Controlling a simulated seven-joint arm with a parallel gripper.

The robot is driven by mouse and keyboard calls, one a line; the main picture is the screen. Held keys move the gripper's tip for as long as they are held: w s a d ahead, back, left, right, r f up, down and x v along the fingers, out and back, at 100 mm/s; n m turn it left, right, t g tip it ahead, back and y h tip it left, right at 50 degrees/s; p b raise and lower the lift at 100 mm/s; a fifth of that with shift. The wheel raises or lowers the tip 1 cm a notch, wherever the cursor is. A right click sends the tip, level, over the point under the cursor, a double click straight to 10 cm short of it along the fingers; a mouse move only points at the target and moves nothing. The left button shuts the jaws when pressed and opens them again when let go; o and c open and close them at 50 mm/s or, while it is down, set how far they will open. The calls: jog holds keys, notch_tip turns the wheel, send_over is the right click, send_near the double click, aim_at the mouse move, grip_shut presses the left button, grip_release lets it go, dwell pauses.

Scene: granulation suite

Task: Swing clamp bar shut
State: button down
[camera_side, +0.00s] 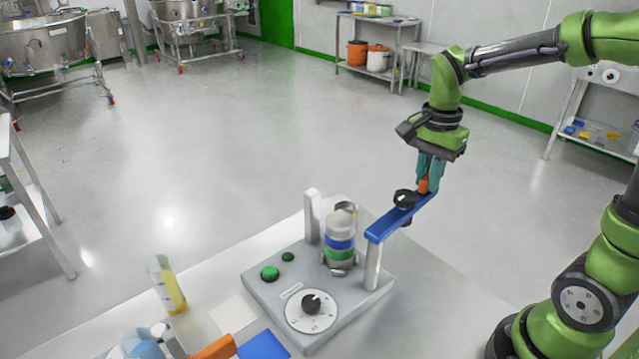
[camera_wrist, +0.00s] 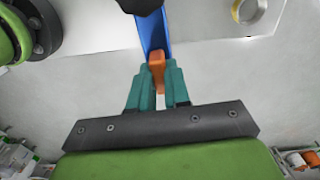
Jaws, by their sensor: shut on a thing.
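The blue clamp bar (camera_side: 400,217) sits atop the right white post of the grey device (camera_side: 335,301) and points up and right, away from the left post (camera_side: 312,217). A black knob (camera_side: 405,198) is on the bar. An orange grip (camera_side: 424,184) stands near the bar's far end. My gripper (camera_side: 427,176) is above that end with its teal fingers shut on the orange grip. In the wrist view the orange grip (camera_wrist: 156,66) shows between the fingers, with the blue bar (camera_wrist: 154,34) behind it.
The device also carries a dial (camera_side: 311,303) and green buttons (camera_side: 270,273). A cylinder with yellow contents (camera_side: 168,287) stands to its left. Orange and blue items (camera_side: 262,345) lie at the front edge. The space between the bar and the left post is open above the ring stack.

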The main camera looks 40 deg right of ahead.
jog(key=w+a+n, duration=0.4)
jog(key=w+n, duration=0.4)
jog(key=w, duration=0.2)
jog(key=w+a+n, duration=0.4)
jog(key=a+n, duration=0.5)
jog(key=a, duration=0.3)
jog(key=shift+f, duration=0.25)
jog(key=shift+w+a, duration=0.1)
jog(key=c, duration=1.1)
grip_release()
jog(key=shift+r, duration=0.15)
notch_tip(320, 180, up, 17)
jog(key=shift+w+f, duration=0.1)
jog(key=shift+f, duration=0.05)
